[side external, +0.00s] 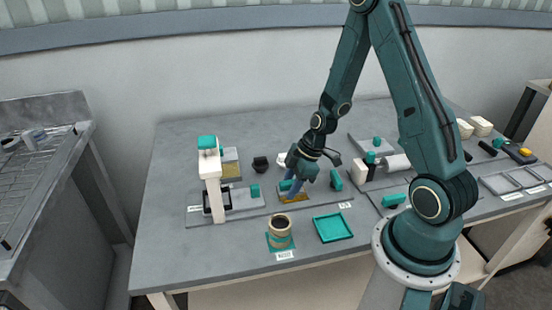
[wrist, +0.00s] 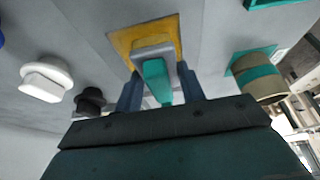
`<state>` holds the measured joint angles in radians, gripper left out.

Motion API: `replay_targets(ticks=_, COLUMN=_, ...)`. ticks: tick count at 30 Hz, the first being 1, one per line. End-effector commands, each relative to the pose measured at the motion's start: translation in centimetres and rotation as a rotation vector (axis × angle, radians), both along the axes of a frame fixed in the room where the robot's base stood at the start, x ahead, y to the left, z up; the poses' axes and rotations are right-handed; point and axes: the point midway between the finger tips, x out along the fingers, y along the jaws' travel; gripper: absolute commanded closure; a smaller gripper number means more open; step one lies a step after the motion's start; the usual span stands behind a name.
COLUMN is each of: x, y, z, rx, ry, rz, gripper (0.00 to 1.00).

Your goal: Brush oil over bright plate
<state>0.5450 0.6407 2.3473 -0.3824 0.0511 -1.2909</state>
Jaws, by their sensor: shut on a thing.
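A golden-yellow plate (side external: 299,198) lies on a grey strip near the middle of the table; in the wrist view the plate (wrist: 122,42) is at the top centre. My gripper (side external: 291,187) is low over it, fingers pointing down. In the wrist view my gripper (wrist: 158,92) is shut on a brush (wrist: 157,80) with a teal handle and grey block. The block overlaps the plate; I cannot tell whether it touches. A tan pot with a teal band (side external: 280,233) stands in front on a teal square; its contents are unclear. The pot (wrist: 262,84) is right in the wrist view.
An empty-looking teal tray (side external: 333,228) lies right of the pot. A white upright stand (side external: 213,185) with a teal top is at left. A black knob (side external: 260,164) and a white knob (wrist: 47,78) stand behind. A white roller (side external: 394,163) is at right.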

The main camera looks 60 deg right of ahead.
Motion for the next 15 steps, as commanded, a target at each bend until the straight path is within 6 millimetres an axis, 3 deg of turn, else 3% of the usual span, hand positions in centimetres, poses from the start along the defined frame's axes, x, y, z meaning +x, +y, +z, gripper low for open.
replay_targets(ticks=15, x=0.95, y=0.85, z=-0.07, rx=-0.001, ry=-0.001, rz=0.001, gripper=0.79)
